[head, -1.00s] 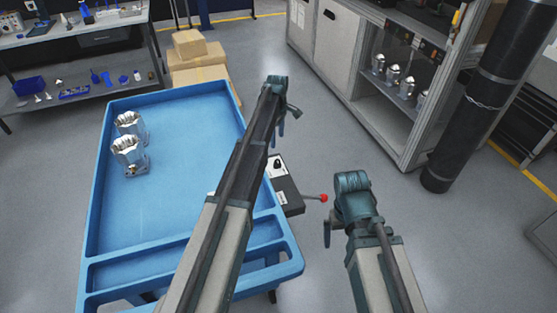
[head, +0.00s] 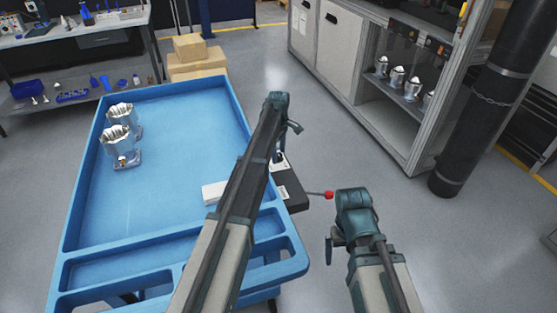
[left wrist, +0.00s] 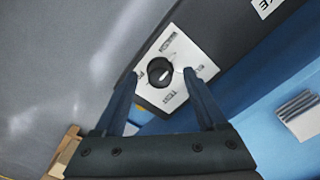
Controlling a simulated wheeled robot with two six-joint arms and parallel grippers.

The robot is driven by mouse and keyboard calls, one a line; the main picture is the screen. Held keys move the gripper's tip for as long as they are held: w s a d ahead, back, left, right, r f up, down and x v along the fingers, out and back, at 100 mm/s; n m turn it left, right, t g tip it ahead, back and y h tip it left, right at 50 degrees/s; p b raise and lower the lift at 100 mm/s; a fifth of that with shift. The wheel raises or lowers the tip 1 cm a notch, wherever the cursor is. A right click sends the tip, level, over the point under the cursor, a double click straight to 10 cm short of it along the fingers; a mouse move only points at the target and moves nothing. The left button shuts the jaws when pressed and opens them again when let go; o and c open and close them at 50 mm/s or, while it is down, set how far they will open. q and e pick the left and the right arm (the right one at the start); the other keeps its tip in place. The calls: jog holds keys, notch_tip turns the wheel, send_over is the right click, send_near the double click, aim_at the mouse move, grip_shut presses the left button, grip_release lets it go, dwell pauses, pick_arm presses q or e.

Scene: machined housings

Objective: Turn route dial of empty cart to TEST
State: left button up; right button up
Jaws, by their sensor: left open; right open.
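The route dial is a round black knob (left wrist: 160,72) with a light pointer mark, on a white plate (left wrist: 178,52) with several labels too blurred to read surely. The plate sits on a dark box (head: 292,190) at the right side of the blue cart (head: 85,205). My left gripper (left wrist: 158,78) is open, its fingers either side of the knob in the left wrist view; I cannot tell whether they touch it. In the head view my left arm hides most of the plate. My right gripper (head: 331,246) is open and empty, right of the cart.
Two metal housings (head: 122,150) stand on this cart, and a white block (head: 213,192) lies near my left arm. Cardboard boxes (head: 195,60), a cabinet (head: 340,50) and a black column (head: 480,115) stand beyond.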

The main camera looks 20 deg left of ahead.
pick_arm(q)
jog(key=shift+f, duration=0.2)
grip_shut()
dwell(0.3)
jog(key=m, duration=0.5)
jog(key=shift+m, duration=0.4)
jog(key=m, duration=1.2)
jog(key=shift+m, duration=0.3)
jog(key=m, duration=0.5)
jog(key=shift+m, duration=0.3)
